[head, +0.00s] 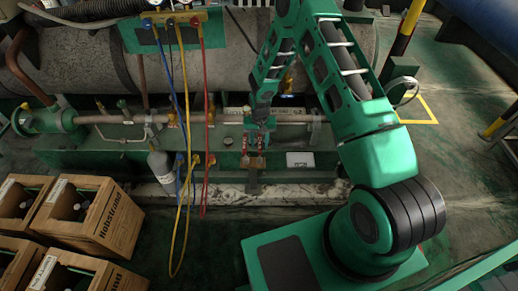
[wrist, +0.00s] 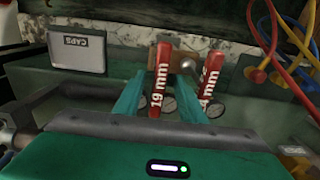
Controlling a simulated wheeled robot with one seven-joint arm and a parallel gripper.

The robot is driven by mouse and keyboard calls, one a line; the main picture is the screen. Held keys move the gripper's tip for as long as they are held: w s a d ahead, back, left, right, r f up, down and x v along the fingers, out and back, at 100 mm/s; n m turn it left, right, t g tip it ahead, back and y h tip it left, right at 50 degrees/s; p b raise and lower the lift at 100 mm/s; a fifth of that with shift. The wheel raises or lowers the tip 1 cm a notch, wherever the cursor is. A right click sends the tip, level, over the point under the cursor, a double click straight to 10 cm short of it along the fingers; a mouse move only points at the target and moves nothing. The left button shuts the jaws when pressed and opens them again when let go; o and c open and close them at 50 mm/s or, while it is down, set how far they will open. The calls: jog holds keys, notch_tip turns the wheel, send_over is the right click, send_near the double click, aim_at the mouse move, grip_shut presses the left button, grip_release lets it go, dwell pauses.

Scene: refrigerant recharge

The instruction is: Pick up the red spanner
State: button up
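Two red spanners with white lettering show in the wrist view, their handles pointing toward the camera. One is marked "19 mm" (wrist: 160,78); the other, to its right, has a partly readable mark ending in "mm" (wrist: 211,75). In the head view they are small red marks (head: 260,162) beneath my gripper (head: 259,138). In the wrist view my gripper (wrist: 161,92) has its two teal fingers apart. The "19 mm" handle appears between them, with no clear contact. The other handle lies outside the right finger.
A white box marked "CAPS" (wrist: 78,51) is left in the wrist view. Yellow, blue and red hoses (head: 204,100) hang left of my arm from a gauge panel. A horizontal pipe (head: 115,118) runs behind. Wooden crates (head: 95,230) stand at the lower left.

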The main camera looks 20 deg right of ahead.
send_over(260, 159)
jog(key=f, duration=0.5)
jog(key=shift+w, duration=0.4)
jog(key=shift+r, duration=0.1)
jog(key=shift+c, duration=0.6)
grip_shut()
jog(key=shift+r, duration=0.5)
jog(key=r, duration=0.2)
jog(key=d+r, duration=0.1)
jog(key=shift+s+r, duration=0.35)
jog(key=shift+r, duration=0.05)
jog(key=s+d+r, duration=0.6)
jog(key=s+d, duration=0.1)
jog(key=s, duration=0.1)
